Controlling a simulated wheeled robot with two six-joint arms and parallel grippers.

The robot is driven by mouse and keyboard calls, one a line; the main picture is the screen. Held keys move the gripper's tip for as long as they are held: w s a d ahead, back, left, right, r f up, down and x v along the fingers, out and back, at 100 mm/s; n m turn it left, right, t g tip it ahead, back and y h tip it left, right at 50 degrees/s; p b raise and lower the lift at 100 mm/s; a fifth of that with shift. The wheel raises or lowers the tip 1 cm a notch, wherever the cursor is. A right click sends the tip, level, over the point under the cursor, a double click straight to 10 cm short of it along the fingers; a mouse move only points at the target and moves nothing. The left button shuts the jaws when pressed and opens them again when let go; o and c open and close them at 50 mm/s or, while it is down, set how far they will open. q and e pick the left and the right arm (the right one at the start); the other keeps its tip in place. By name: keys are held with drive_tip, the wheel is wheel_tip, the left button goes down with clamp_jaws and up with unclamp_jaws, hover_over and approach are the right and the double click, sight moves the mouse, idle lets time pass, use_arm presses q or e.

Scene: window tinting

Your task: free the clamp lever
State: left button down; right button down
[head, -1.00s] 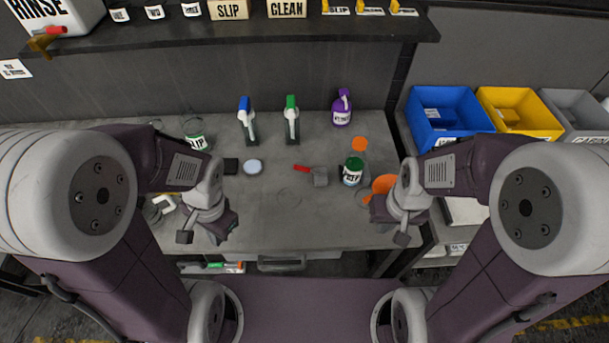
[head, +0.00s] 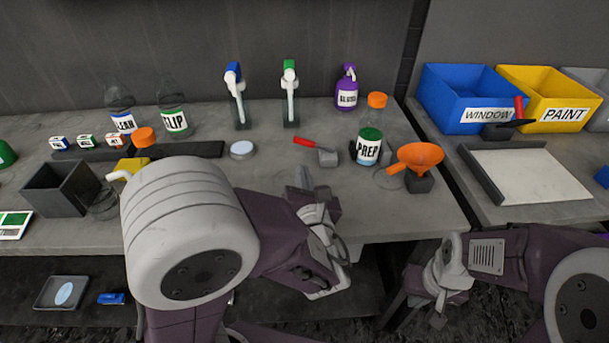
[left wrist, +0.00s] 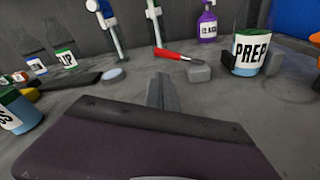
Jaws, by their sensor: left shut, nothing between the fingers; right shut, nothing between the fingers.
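The clamp (head: 328,157) is a small grey block on the bench with a red lever (head: 308,141) pointing to its upper left. In the left wrist view the red lever (left wrist: 170,54) and grey block (left wrist: 199,72) show just beyond the fingers. My left gripper (head: 305,180) is shut and empty, in front of the clamp and apart from it. Its closed fingers (left wrist: 162,92) point toward the lever. My right gripper (head: 438,318) is shut and empty, low at the right, beyond the bench's front edge. Whether anything is under the lever cannot be told.
A round pale disc (head: 242,149) lies to the left. Two spray bottles (head: 237,90) (head: 290,90) and a purple bottle (head: 347,92) stand behind. Blue (head: 462,97) and yellow (head: 545,98) bins are at right.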

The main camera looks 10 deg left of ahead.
sight(313, 145)
use_arm(q)
drive_tip(key=shift+d+f, duration=0.3)
drive_tip(key=shift+f, duration=0.05)
drive_tip(key=shift+s+r, duration=0.15)
use_arm(e)
drive_tip(key=shift+f, duration=0.2)
drive_tip(key=shift+r, duration=0.15)
